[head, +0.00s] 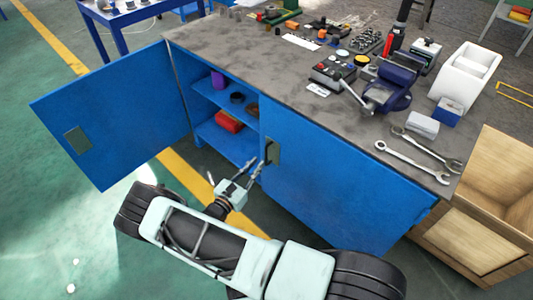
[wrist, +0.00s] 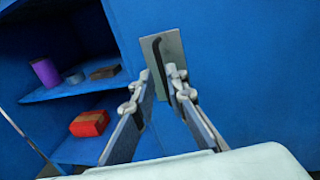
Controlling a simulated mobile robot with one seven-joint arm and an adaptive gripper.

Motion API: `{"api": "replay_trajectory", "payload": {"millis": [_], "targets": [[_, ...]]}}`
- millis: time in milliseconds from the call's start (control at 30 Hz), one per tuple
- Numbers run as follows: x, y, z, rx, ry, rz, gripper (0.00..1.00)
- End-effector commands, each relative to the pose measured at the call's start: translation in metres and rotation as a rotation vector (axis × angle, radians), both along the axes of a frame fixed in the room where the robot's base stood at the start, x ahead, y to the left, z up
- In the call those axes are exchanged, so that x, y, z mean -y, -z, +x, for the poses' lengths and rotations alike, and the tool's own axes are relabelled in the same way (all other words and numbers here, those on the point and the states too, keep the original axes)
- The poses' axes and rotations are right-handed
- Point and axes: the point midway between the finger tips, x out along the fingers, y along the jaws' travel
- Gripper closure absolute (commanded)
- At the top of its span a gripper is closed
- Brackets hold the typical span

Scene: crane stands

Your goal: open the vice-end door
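The vice-end door (head: 330,185) is a blue cabinet door on the right, below the blue vice (head: 388,92). It looks closed. Its handle plate (head: 273,151) is near its left edge; in the wrist view the grey plate with a dark bar handle (wrist: 165,62) stands ahead. My gripper (head: 251,168) is in front of the handle, fingers pointing toward it. In the wrist view the two fingers (wrist: 158,92) are apart, with the plate's lower part seen between them. I cannot tell whether a fingertip touches the handle.
The other blue door (head: 115,115) stands wide open on the left. The open shelves hold a purple cylinder (head: 218,79) and a red box (head: 229,121). Spanners (head: 412,161) lie near the bench top's front edge. A wooden crate (head: 480,220) stands at the right.

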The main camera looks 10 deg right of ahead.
Motion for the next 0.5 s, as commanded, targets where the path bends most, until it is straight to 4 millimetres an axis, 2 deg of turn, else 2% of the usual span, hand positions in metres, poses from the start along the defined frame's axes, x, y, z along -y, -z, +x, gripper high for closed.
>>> {"api": "replay_trajectory", "payload": {"millis": [100, 300, 500], "targets": [[0.018, 0.001, 0.018, 0.001, 0.004, 0.001, 0.87], [0.04, 0.001, 0.042, 0.003, 0.004, 0.002, 0.87], [0.05, 0.0, 0.053, 0.001, 0.003, 0.003, 0.87]]}}
